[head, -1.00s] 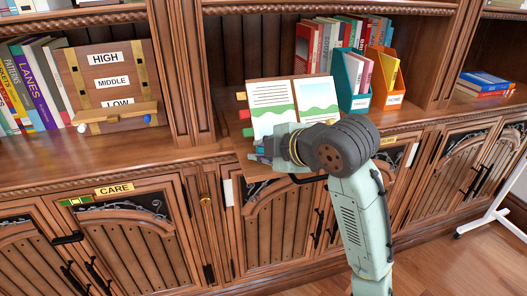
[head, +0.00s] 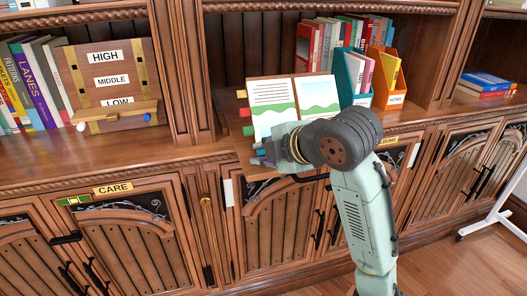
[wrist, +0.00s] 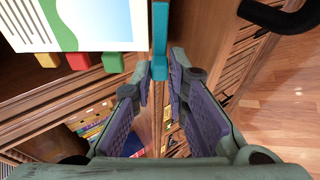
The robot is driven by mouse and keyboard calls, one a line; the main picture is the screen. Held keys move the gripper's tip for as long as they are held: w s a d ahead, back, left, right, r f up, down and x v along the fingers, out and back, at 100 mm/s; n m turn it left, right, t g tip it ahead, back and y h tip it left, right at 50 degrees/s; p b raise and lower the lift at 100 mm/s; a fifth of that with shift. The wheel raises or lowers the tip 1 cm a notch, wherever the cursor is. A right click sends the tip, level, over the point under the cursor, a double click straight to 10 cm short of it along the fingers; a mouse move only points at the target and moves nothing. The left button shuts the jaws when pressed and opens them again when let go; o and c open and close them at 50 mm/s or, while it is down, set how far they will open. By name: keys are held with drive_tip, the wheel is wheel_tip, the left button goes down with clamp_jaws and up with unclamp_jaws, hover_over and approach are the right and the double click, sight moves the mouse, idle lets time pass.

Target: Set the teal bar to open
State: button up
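The teal bar (wrist: 160,38) stands out as a long narrow strip in the wrist view, to the right of the open book (wrist: 85,20). My gripper (wrist: 160,70) is open, with the bar's near end between its two fingertips. Small gaps seem to show on both sides, but contact is hard to judge. In the head view my gripper (head: 262,158) is at the lower left of the open book (head: 293,100), and the bar is mostly hidden there. No "open" label is readable.
Yellow (wrist: 47,60), red (wrist: 78,61) and green (wrist: 113,62) tabs sit beside the bar. A HIGH/MIDDLE/LOW board (head: 110,80) and a CARE label (head: 113,188) are at left. Teal (head: 350,80) and orange (head: 388,80) file holders stand right of the book.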

drive_tip(key=o, duration=0.4)
drive_tip(key=shift+r, duration=0.1)
idle(0.3)
